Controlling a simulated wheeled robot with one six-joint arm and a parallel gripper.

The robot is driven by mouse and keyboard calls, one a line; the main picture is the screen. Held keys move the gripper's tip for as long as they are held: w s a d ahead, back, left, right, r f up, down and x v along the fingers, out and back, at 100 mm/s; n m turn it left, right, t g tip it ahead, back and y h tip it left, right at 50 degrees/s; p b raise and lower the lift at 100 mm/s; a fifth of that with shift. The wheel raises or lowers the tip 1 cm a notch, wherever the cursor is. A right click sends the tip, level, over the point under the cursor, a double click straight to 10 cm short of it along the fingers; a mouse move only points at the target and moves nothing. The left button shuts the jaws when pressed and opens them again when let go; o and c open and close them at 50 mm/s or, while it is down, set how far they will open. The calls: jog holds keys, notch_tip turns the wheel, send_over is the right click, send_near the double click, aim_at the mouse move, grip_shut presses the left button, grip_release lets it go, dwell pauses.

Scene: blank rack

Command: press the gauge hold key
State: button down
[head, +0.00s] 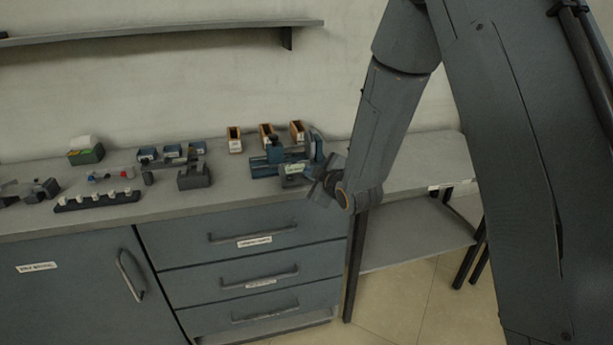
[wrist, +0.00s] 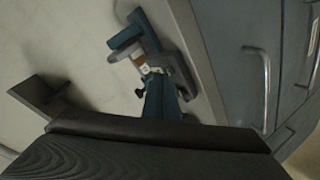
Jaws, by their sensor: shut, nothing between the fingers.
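A blue and grey device that looks like the gauge (head: 268,165) stands on the bench top near its right part, with a pale greenish face on its front. No separate hold key can be made out. The device also shows in the wrist view (wrist: 158,95), lying slantwise across the upper middle, with a small white label and a dark knob. My gripper (head: 318,186) is just right of the device in the head view, overlapping its right end. It is shut and empty. Its dark body fills the bottom of the wrist view. Contact with the device cannot be told.
Three tan bins (head: 234,140) stand behind the device. Left of it are a dark grey block (head: 194,178), several blue bins, a peg rack (head: 97,202) and a green box (head: 86,153). A wall shelf (head: 160,31) hangs above. Drawers (head: 255,240) are below.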

jog(key=shift+s+r, duration=0.2)
jog(key=shift+r, duration=0.25)
jog(key=shift+r+p, duration=0.15)
jog(key=shift+p, duration=0.15)
jog(key=r+p, duration=0.1)
jog(key=s+r+p, duration=0.1)
jog(key=r, duration=0.1)
jog(key=s+r+p, duration=0.1)
jog(key=shift+d+r, duration=0.15)
jog(key=shift+d, duration=0.2)
jog(key=s+d+f+m+g+h, duration=0.3)
jog(key=s+d+m+g+h, duration=0.6)
jog(key=s+d, duration=0.95)
jog(key=s+m+g+y, duration=0.2)
jog(key=s+m, duration=0.4)
jog(key=s, duration=0.6)
jog(key=shift+s+d+r+y, duration=0.15)
jog(key=shift+d+y, duration=0.1)
jog(key=shift+y, duration=0.25)
